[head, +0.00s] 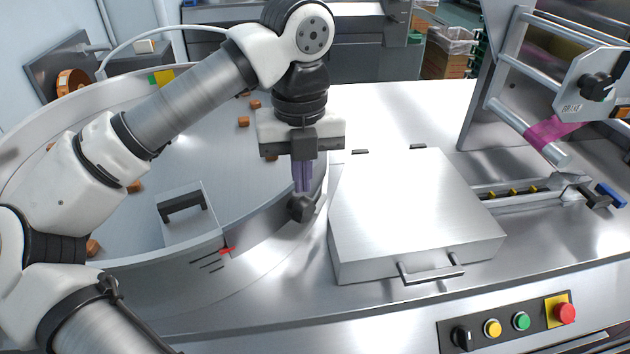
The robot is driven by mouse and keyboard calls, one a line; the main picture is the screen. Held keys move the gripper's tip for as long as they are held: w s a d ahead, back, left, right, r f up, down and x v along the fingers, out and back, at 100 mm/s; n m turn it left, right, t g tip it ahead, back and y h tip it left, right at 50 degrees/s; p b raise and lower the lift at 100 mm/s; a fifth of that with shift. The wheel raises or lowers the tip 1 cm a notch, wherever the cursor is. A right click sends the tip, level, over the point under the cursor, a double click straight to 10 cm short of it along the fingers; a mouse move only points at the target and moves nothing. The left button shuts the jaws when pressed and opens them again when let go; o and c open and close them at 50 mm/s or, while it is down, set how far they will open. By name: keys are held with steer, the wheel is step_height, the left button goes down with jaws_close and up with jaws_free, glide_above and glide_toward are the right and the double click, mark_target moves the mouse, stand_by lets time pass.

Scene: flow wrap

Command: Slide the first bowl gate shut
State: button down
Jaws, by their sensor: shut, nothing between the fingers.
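The large metal bowl (110,262) fills the left of the head view. A grey plate with a black handle (186,228) stands at its near wall, with a red pointer (228,250) and dark scale marks beside it. A black knob (300,208) sits at the bowl's right edge. I cannot tell for certain which of these belongs to the first bowl gate, or how far the gate is open. My gripper (303,190) points down with its purple fingers shut and empty. Its tips are right at the knob in the picture; whether they touch it is unclear.
Several brown pieces (243,121) lie in the bowl. A closed metal cover (410,205) with a front handle stands close right of my gripper. Buttons (521,321) line the front panel. A film roller frame (540,140) rises at the right.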

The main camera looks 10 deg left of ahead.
mark_target(303, 200)
steer(key=shift+f, duration=0.2)
steer(key=shift+f+b, duration=2.6)
steer(key=shift+f, duration=0.15)
steer(key=shift+r, duration=0.1)
steer(key=shift+r+p, duration=0.75)
steer(key=shift+r, duration=0.7)
